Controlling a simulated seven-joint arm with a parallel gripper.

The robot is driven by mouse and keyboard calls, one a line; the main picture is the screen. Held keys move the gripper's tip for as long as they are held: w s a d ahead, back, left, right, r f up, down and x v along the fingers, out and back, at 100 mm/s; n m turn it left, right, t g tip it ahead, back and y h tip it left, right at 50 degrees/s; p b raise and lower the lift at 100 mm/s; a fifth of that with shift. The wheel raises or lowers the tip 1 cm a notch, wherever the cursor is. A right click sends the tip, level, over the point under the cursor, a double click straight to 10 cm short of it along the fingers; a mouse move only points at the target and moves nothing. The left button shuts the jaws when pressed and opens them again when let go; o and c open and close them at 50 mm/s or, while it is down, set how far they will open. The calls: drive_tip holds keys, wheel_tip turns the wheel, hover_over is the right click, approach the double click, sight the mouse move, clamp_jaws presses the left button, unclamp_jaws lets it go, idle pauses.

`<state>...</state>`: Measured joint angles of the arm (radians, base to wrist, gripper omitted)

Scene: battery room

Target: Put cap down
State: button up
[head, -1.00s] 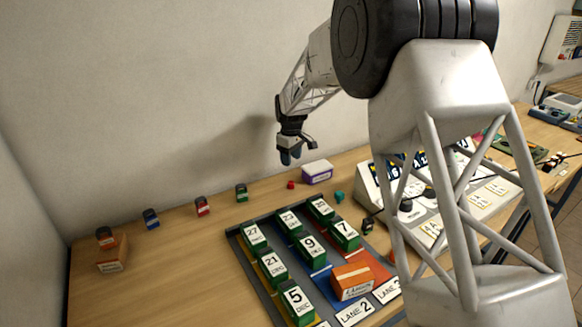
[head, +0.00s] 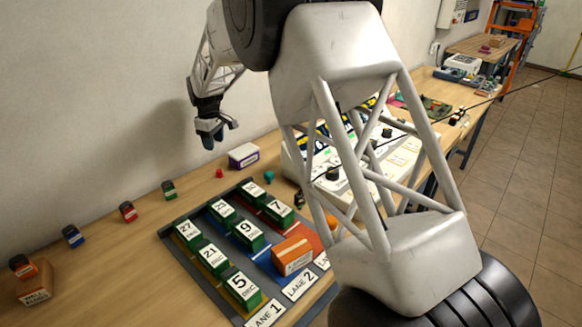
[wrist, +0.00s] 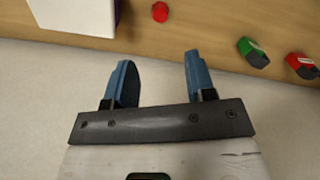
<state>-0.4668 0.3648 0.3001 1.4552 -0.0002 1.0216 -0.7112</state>
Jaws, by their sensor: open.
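A small red cap (head: 219,173) stands on the wooden table near the wall, left of a white and purple box (head: 243,156). It also shows at the top of the wrist view (wrist: 160,11). A small teal piece (head: 269,177) sits right of that box; I cannot tell whether it is also a cap. My gripper (head: 209,139) is above the table near the wall, a little above and left of the red cap in the head view. In the wrist view its two blue fingers (wrist: 157,70) are apart with nothing between them.
A dark tray (head: 172,238) with coloured lanes holds several numbered green blocks and an orange box (head: 293,254). Small coloured blocks stand in a row along the wall, with a brown box (head: 34,283) at far left. A sloped control panel (head: 292,160) stands right, partly hidden by my arm.

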drive_tip(key=s+d+r+m, duration=0.2)
drive_tip(key=s+d+r, duration=0.3)
drive_tip(key=s+d, duration=0.3)
drive_tip(key=s+d+r+m+t, duration=0.1)
drive_tip(key=s+d+r+m, duration=0.1)
drive_tip(key=s+d+r, duration=0.6)
drive_tip(key=s+d+r+m, duration=0.3)
drive_tip(key=s+d, duration=0.2)
drive_tip(key=d, duration=0.6)
drive_tip(key=s+d+f+m, duration=0.1)
drive_tip(key=s+d, duration=0.4)
drive_tip(key=s, duration=0.5)
drive_tip(key=s+d+f+m+t, duration=0.1)
drive_tip(key=s+d+m, duration=0.2)
drive_tip(key=s, duration=0.8)
drive_tip(key=s+d+f+m, duration=0.1)
drive_tip(key=s+d+m, duration=0.1)
drive_tip(key=s+d, duration=0.5)
drive_tip(key=s, duration=0.4)
drive_tip(key=shift+f+m+t, duration=0.25)
drive_tip(key=shift+m+t, duration=0.05)
drive_tip(key=shift+m, duration=0.1)
